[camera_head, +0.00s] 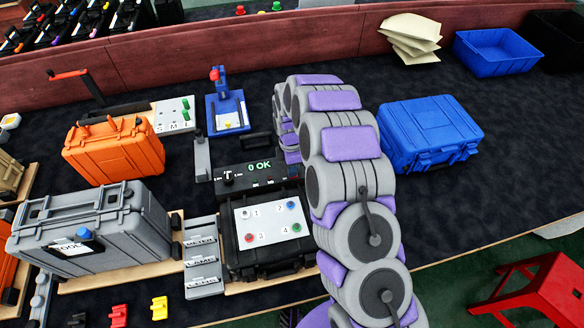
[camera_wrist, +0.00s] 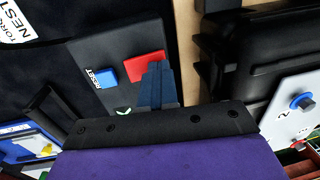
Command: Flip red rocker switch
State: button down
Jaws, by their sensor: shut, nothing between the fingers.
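In the wrist view, the red rocker switch (camera_wrist: 142,66) is a red rectangle on a dark grey panel (camera_wrist: 105,48), right of a blue button (camera_wrist: 106,75) beside the word RESET. My gripper (camera_wrist: 157,68) is shut and empty. Its dark fingertips overlap the lower right part of the red switch in the picture; I cannot tell whether they touch it. In the head view, a black control box (camera_head: 232,183) with a green "0 OK" display stands left of my arm. My arm hides the gripper's tips there.
A black case (camera_head: 230,262) with a white numbered button plate (camera_head: 247,238) lies just in front of the control box; a black case (camera_wrist: 265,50) also shows in the wrist view. A blue clamp stand (camera_head: 226,108) is behind. A blue case (camera_head: 425,133) sits right of my arm.

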jog(key=shift+d, duration=0.1)
jog(key=shift+w+r, duration=0.2)
jog(key=shift+w, duration=0.55)
jog(key=shift+a+r, duration=0.1)
jog(key=shift+a, duration=0.1)
jog(key=shift+s+a+r+p, duration=0.1)
jog(key=shift+s+r+p, duration=0.05)
jog(key=shift+r+p, duration=0.4)
notch_tip(320, 180, up, 13)
jog(key=s+d+p, duration=0.1)
jog(key=p, duration=0.1)
jog(key=shift+s+f+p, duration=0.15)
jog(key=shift+f+p, duration=0.05)
jog(key=shift+p, duration=0.1)
